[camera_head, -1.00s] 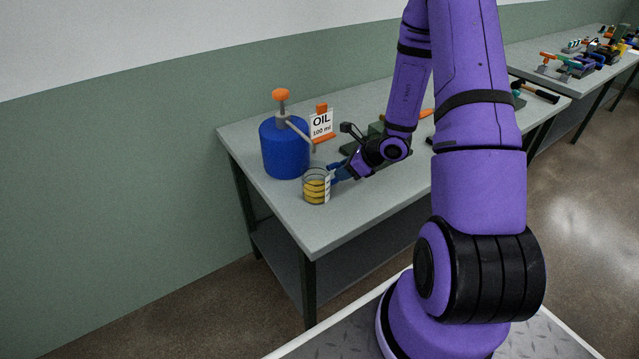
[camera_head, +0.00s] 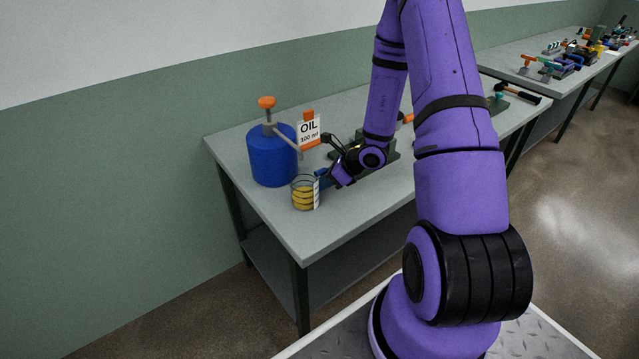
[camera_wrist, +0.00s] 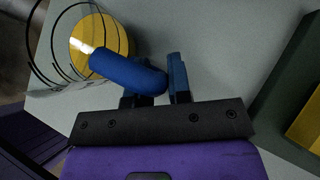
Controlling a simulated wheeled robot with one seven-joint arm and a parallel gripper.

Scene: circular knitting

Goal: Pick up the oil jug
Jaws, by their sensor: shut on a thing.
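The oil jug (camera_head: 305,194) is a clear round cup with yellow oil in it, near the front left corner of the grey table. In the wrist view the jug (camera_wrist: 98,35) is at upper left, and its blue rounded handle (camera_wrist: 128,72) reaches to my fingers. My gripper (camera_head: 326,179) is at the jug's right side, shut on the handle. In the wrist view my gripper (camera_wrist: 163,82) has one finger partly hidden behind the handle. The jug looks upright. I cannot tell whether its base touches the table.
A blue oil can (camera_head: 272,158) with an orange knob and grey spout stands just behind the jug. An "OIL 100 ml" sign (camera_head: 309,131) stands beside it. A green block (camera_wrist: 295,85) lies right of my gripper. The table's front left area (camera_head: 300,235) is bare.

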